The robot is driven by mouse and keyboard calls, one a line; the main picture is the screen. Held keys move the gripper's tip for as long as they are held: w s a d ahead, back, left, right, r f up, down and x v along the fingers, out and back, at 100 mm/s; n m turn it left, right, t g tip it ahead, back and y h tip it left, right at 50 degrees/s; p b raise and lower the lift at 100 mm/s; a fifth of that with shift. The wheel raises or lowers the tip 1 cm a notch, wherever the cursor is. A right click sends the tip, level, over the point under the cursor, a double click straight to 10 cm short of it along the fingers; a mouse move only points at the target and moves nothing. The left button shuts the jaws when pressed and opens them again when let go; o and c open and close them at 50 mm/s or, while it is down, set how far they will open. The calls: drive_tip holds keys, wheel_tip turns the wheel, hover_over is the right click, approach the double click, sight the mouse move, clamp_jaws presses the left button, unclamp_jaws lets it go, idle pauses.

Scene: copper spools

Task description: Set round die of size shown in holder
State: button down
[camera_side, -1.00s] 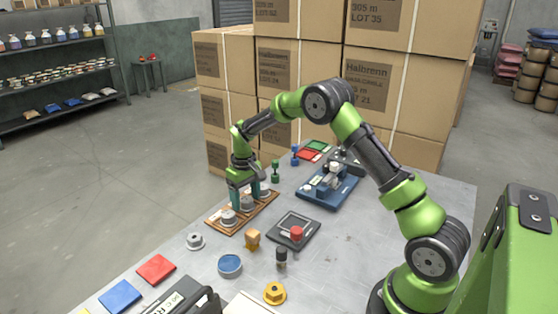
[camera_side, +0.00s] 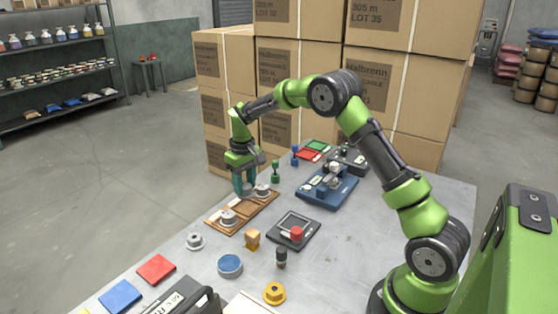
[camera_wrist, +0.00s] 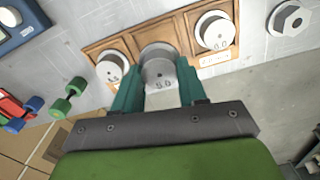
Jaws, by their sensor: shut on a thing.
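My gripper (camera_wrist: 160,95) is shut on a round grey die (camera_wrist: 159,70), whose face seems to read 5.0. The die is over the middle place of a wooden rack (camera_side: 215,226) and looks slightly raised. In the wrist view, one die (camera_wrist: 112,67) sits in the rack to its left, its mark unclear, and one marked 6.0 (camera_wrist: 214,31) to its right. In the side view my gripper (camera_side: 243,190) stands over the rack, with a die (camera_side: 229,217) in front and another (camera_side: 262,190) behind. A blue fixture (camera_side: 328,186), possibly the holder, stands to the right; no size display is readable.
A dark pad (camera_side: 293,224) with a red knob, a green spool-shaped piece (camera_side: 275,171) and an orange block (camera_side: 253,237) stand nearby. Stacked cartons (camera_side: 300,60) rise behind the table.

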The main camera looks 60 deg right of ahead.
sight(247, 185)
drive_tip(key=r, duration=0.6)
drive_tip(key=shift+s+d+r, duration=0.15)
drive_tip(key=shift+d+r, duration=0.15)
drive_tip(key=s+f, duration=0.1)
drive_tip(key=s, duration=1.4)
drive_tip(key=f, duration=0.4)
drive_tip(key=shift+s+d+f, duration=0.2)
drive_tip(key=shift+s+f, duration=0.2)
drive_tip(key=shift+f, duration=2.3)
drive_tip(key=shift+f, duration=0.1)
drive_tip(key=shift+f, duration=0.15)
drive_tip(key=c, duration=0.6)
unclamp_jaws()
